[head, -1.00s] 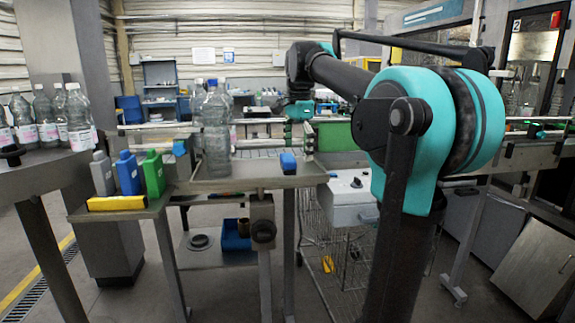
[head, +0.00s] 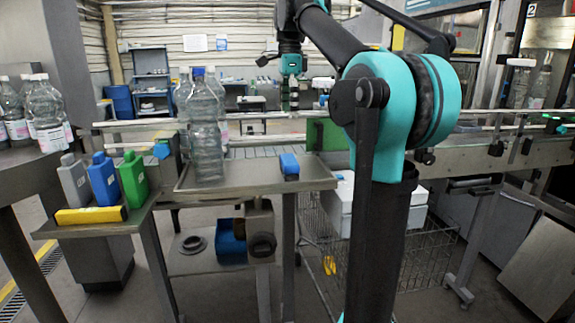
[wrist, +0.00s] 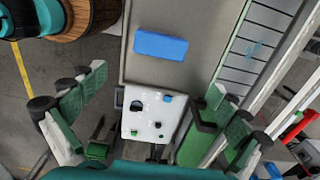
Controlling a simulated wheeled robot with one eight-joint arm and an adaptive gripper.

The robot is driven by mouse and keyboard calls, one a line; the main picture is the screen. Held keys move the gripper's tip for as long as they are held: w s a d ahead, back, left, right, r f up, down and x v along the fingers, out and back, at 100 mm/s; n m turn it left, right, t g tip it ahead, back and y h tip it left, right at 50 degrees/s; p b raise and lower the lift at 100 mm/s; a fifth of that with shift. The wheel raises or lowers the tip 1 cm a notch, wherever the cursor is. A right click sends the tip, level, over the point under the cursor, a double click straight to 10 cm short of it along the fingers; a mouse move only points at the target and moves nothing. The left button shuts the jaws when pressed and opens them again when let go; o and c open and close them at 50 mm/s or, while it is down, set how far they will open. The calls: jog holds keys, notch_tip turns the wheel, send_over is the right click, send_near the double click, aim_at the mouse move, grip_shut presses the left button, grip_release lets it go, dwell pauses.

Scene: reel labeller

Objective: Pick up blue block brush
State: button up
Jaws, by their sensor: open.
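The blue block brush (head: 289,166) lies on the right part of a grey metal tray table (head: 240,182). In the wrist view the brush (wrist: 160,45) shows as a plain blue rectangle near the top middle, on the tray surface. My gripper (head: 292,97) hangs above and behind the tray in the head view, pointing down. In the wrist view my gripper (wrist: 155,84) is open, with its green fingers spread wide to left and right. Nothing is between the fingers, and the brush is apart from them.
Clear plastic bottles (head: 205,130) stand on the tray's left part. Grey, blue and green (head: 133,180) containers and a yellow block (head: 91,215) sit on a lower side table. A white box (wrist: 153,114) is beside the tray, below my gripper. A conveyor (head: 465,155) runs right.

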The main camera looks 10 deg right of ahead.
aim_at(288, 159)
notch_tip(288, 159, down, 17)
jog(key=shift+a+r, duration=0.1)
jog(key=shift+a, duration=0.05)
jog(key=c, duration=1)
jog(key=shift+c, duration=0.2)
jog(key=shift+r, duration=0.15)
notch_tip(288, 159, up, 20)
dwell(0.4)
